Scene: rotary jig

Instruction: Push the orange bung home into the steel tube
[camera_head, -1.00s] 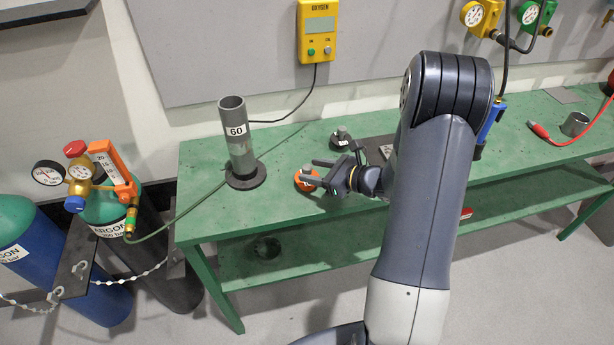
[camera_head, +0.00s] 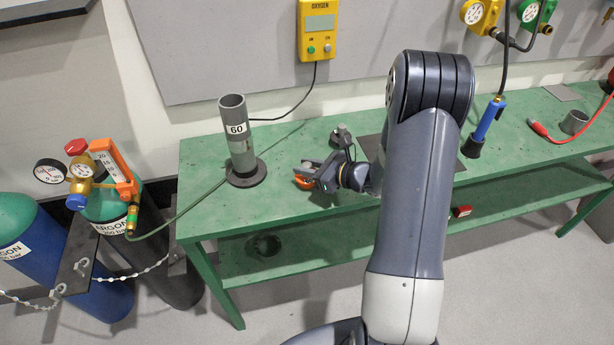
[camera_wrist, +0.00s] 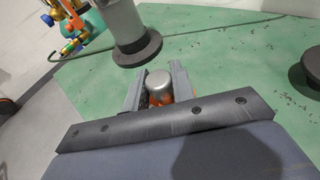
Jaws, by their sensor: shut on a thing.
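The steel tube (camera_head: 236,140), marked 60, stands upright on a dark round base on the green bench, open end up. It also shows in the wrist view (camera_wrist: 122,22), just beyond my jaws. The orange bung (camera_head: 302,182) is at my gripper (camera_head: 318,172), right of the tube base and low over the bench. In the wrist view my gripper (camera_wrist: 160,85) is shut on the bung's grey metal knob (camera_wrist: 158,84), with orange (camera_wrist: 183,89) showing around and below it. I cannot tell whether the bung still touches the bench.
A dark knobbed piece (camera_head: 341,133) stands on the bench (camera_head: 290,150) behind my gripper. Gas cylinders with an orange flowmeter (camera_head: 115,165) stand left of the bench. A green hose runs behind the tube.

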